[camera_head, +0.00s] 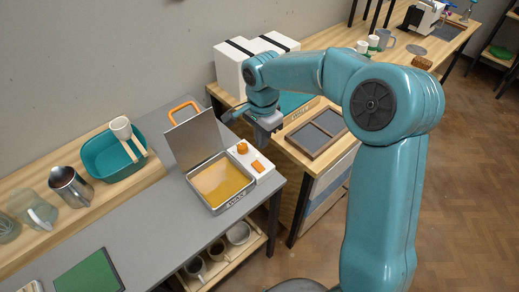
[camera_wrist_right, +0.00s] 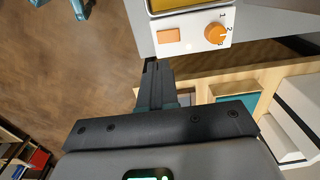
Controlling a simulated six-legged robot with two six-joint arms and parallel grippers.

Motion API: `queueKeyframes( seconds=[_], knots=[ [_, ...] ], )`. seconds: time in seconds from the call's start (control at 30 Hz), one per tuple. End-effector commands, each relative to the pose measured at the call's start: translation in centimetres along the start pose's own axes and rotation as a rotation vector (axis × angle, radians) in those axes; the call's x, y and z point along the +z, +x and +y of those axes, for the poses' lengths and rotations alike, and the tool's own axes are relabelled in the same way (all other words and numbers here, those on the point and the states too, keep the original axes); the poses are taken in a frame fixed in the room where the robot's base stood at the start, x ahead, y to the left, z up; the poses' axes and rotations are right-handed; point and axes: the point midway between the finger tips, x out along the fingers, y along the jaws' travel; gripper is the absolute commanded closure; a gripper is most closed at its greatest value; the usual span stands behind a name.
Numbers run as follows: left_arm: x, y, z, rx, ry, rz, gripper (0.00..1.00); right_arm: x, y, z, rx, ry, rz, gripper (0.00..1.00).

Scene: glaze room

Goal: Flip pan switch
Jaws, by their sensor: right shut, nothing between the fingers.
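The pan (camera_head: 221,184) is a square metal tray holding yellow liquid, with its lid (camera_head: 197,138) raised. Its white control panel (camera_head: 264,176) bears an orange rectangular switch (camera_head: 258,167) and an orange round knob (camera_head: 242,148). In the right wrist view the switch (camera_wrist_right: 168,36) and the knob (camera_wrist_right: 215,33), marked with numbers, show near the top. My right gripper (camera_wrist_right: 151,66) is shut and empty, its tips just below the panel's edge in that view, apart from the switch. In the head view my right gripper (camera_head: 265,136) is beyond the panel, partly hidden by its own arm. My left gripper is not in view.
The pan stands at the right end of a grey table (camera_head: 150,222). A teal tub (camera_head: 112,157), a metal pitcher (camera_head: 70,186) and a green board (camera_head: 90,273) lie to the left. A wooden bench with a framed panel (camera_head: 318,133) and white boxes (camera_head: 232,66) stands behind.

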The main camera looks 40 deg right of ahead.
Motion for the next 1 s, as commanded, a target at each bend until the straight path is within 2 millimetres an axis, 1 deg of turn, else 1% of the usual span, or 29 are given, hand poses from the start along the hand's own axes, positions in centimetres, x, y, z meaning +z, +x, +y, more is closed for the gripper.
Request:
queueKeyframes(
  seconds=[0.03, 0.1, 0.2, 0.3, 1.0],
  knots=[
    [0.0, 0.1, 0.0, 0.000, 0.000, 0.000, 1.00, 0.0, -0.8, 0.1, -0.003, -0.001, 0.000, 1.00],
    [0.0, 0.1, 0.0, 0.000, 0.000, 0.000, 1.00, 0.0, -1.8, 0.2, -0.003, -0.001, 0.001, 1.00],
    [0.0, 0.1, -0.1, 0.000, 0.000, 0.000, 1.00, 0.0, -2.7, 0.3, 0.000, -0.001, 0.000, 1.00],
    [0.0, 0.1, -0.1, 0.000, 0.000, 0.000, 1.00, 0.0, -3.1, 0.4, 0.000, 0.000, 0.000, 1.00],
    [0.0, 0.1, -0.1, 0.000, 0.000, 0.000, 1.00, 0.1, -3.1, 0.4, 0.001, 0.000, 0.000, 1.00]
  ],
)
